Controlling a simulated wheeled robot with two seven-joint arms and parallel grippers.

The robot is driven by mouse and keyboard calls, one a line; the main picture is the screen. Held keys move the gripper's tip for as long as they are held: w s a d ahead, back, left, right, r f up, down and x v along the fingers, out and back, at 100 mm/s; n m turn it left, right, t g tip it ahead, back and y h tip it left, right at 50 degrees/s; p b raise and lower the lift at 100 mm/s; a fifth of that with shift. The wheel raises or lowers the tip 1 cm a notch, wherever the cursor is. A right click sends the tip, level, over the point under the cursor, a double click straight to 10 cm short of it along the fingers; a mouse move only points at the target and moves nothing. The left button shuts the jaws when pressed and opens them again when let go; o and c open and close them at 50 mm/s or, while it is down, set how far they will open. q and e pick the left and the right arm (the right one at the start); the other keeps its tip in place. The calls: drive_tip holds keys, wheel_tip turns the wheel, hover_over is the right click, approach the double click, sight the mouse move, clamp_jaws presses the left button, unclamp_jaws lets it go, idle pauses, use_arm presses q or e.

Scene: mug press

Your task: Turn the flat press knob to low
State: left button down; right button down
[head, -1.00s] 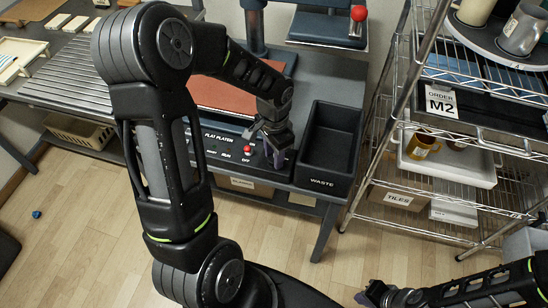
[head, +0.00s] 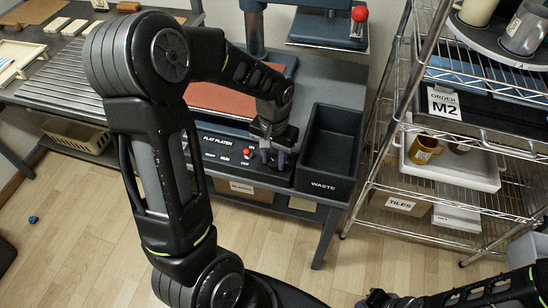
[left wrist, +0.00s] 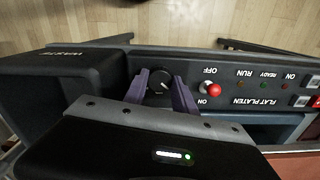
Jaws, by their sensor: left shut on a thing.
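The flat press knob (left wrist: 160,80) is a small dark dial with a white pointer mark on the flat platen panel (left wrist: 228,85), in the left wrist view. My left gripper (left wrist: 161,92) has its two purple fingers on either side of the dial, shut on it. In the head view my left gripper (head: 276,158) is at the right end of the panel front and hides the knob. The pointer's setting is too small to read. My right gripper (head: 383,299) is low in the head view, cut by the bottom edge; its jaws are unclear.
A red-tipped switch (left wrist: 214,90) sits beside the knob on the panel. The dark waste bin (head: 331,150) stands right of the gripper. The reddish platen (head: 222,101) lies behind the panel. A wire shelf (head: 455,135) with mugs stands at the right.

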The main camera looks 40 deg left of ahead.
sight(274, 162)
use_arm(q)
drive_tip(key=c, duration=1)
unclamp_jaws()
wheel_tip(274, 162, up, 8)
drive_tip(key=shift+f, duration=0.1)
drive_tip(key=shift+s, duration=0.1)
